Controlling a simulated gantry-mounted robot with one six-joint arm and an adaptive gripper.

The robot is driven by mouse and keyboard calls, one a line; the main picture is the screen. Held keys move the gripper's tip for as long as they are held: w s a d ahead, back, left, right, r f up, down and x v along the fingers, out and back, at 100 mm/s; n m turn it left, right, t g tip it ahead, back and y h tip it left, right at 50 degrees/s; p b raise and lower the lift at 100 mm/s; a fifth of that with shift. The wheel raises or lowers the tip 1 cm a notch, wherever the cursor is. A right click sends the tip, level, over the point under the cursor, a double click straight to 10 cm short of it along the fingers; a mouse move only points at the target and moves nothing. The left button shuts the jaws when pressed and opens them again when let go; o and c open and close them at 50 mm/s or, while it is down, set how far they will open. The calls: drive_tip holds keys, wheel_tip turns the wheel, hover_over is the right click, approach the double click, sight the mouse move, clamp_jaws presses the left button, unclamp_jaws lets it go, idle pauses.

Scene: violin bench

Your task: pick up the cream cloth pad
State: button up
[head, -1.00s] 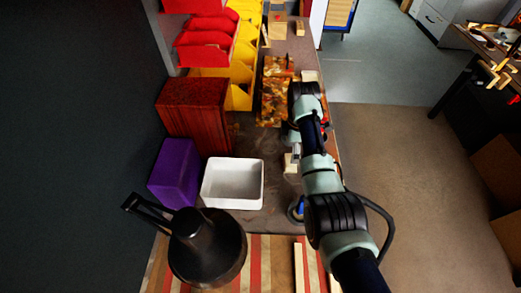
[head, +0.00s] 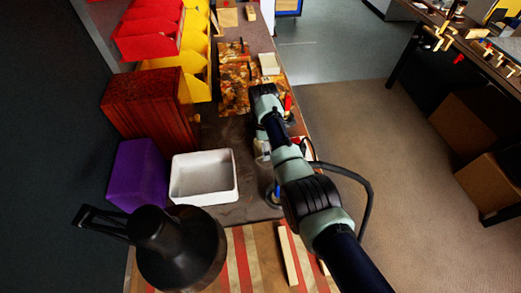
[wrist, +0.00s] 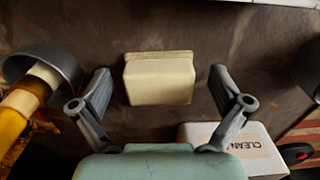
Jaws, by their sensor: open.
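The cream cloth pad (wrist: 158,80) is a thick pale block with a slightly wider layer along its far edge. It lies on the dark bench top in the middle of the wrist view. My gripper (wrist: 160,76) is open, with one finger to the left and one to the right of the pad and a visible gap on each side. I cannot tell how high the fingers are above the bench. In the head view, my gripper (head: 262,150) is right of the white tray, and my arm largely hides the pad.
A white box marked "CLEAN" (wrist: 235,148) is close by the right finger. A dark ring-shaped holder with a yellow handle (wrist: 45,72) stands left of the left finger. The white tray (head: 203,196), purple block (head: 138,175) and black lamp (head: 180,250) stand left of my arm.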

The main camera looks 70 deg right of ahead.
drive_tip(key=shift+r, duration=0.1)
drive_tip(key=c, duration=1.2)
drive_tip(key=shift+r, duration=0.1)
wheel_tip(320, 180, up, 10)
drive_tip(key=p, duration=0.4)
drive_tip(key=o, duration=0.5)
drive_tip(key=c, duration=0.5)
drive_tip(key=shift+o, duration=0.2)
drive_tip(key=shift+s+d, duration=0.1)
